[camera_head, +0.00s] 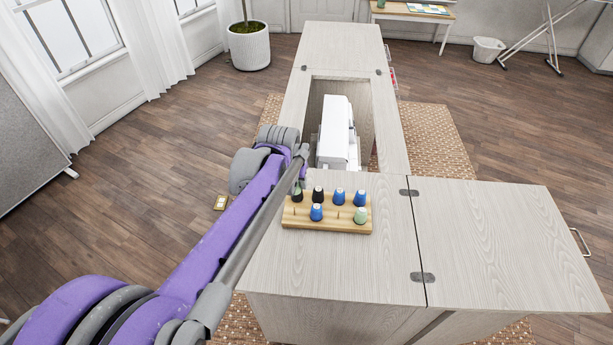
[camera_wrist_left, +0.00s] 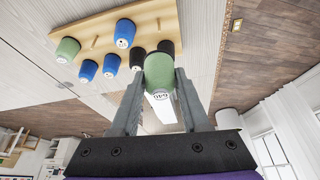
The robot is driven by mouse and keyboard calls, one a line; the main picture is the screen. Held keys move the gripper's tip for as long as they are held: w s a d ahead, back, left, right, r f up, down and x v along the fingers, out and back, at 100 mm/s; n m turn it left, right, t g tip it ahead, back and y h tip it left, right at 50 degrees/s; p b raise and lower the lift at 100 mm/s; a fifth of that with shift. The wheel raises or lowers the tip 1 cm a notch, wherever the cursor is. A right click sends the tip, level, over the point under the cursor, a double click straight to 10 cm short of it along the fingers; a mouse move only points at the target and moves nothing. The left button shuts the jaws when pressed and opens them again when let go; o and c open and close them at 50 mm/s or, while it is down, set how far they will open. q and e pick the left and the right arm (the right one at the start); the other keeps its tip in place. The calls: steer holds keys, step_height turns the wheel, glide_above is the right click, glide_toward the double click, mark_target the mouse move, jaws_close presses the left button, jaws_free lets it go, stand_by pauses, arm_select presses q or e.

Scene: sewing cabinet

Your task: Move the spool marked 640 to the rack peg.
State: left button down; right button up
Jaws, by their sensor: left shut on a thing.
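My left gripper (camera_wrist_left: 160,98) is shut on a green spool (camera_wrist_left: 159,70), whose end label seems to read 640, upside down in the left wrist view. In the head view the gripper (camera_head: 299,181) is just above the back left corner of the wooden rack (camera_head: 345,229). The held spool is hard to make out there. The rack's front row has two bare pegs, one at the left end (camera_head: 292,212) and one between a blue spool (camera_head: 316,212) and a light green spool (camera_head: 361,216). My right gripper is not in view.
The rack's back row holds black spools (camera_head: 318,195) and blue spools (camera_head: 340,194). The rack stands on a pale wood cabinet (camera_head: 300,265). A white sewing machine (camera_head: 337,130) sits in the opening behind. The cabinet top right of the rack is clear.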

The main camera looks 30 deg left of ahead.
mark_target(294, 193)
arm_select(q)
steer(key=shift+s+a, duration=0.1)
steer(key=shift+a, duration=0.1)
step_height(294, 193, down, 5)
steer(key=b, duration=0.4)
steer(key=shift+r, duration=0.15)
steer(key=shift+f+b, duration=0.3)
steer(key=shift+f, duration=0.5)
steer(key=shift+f+b, duration=0.95)
steer(key=shift+f, duration=0.55)
steer(key=shift+c, duration=1.6)
jaws_free()
steer(key=shift+r, duration=0.1)
